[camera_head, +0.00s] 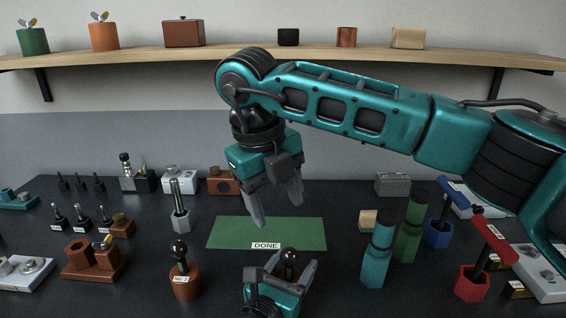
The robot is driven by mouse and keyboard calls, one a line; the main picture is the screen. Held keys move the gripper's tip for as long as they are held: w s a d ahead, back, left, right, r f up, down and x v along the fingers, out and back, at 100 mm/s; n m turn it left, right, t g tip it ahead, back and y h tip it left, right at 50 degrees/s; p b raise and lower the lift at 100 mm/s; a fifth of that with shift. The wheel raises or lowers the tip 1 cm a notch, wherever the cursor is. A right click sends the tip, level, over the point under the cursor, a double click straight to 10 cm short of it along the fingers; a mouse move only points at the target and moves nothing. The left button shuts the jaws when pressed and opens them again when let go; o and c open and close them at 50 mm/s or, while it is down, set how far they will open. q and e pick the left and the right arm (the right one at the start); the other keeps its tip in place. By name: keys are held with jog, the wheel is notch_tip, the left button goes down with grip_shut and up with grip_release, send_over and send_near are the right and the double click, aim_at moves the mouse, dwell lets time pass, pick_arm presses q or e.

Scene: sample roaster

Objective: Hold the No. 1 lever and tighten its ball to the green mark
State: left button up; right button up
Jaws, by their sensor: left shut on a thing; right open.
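My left gripper (288,270) is low at the front centre, its fingers shut around a lever with a dark ball (289,256) on top. Its number label is hidden, but it stands beside the lever labelled No. 2, so I take it as the No. 1 lever. Its base is hidden behind my gripper, and I cannot make out a green mark clearly. My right gripper (278,210) is open and empty, pointing down above the green mat, behind and above the held lever. The No. 2 lever (180,252) stands upright in a brown base to the left.
The green mat labelled DONE (225,232) lies behind the held lever. Teal (377,258) and green (409,235) cylinders and a red-handled tool (492,240) in a red holder (472,285) stand right. A grey hexagonal holder (181,220) and brown block (92,258) stand left.

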pick_arm(q)
jog(key=shift+a+f, duration=0.1)
jog(key=shift+f, duration=0.3)
jog(key=o, duration=1.3)
jog(key=shift+o, duration=0.2)
jog(key=shift+s, duration=0.15)
jog(key=v, duration=1.1)
jog(key=shift+s+a+r, duration=0.15)
jog(key=shift+s+r, duration=0.15)
jog(key=shift+s, duration=0.05)
jog(key=shift+s, duration=0.1)
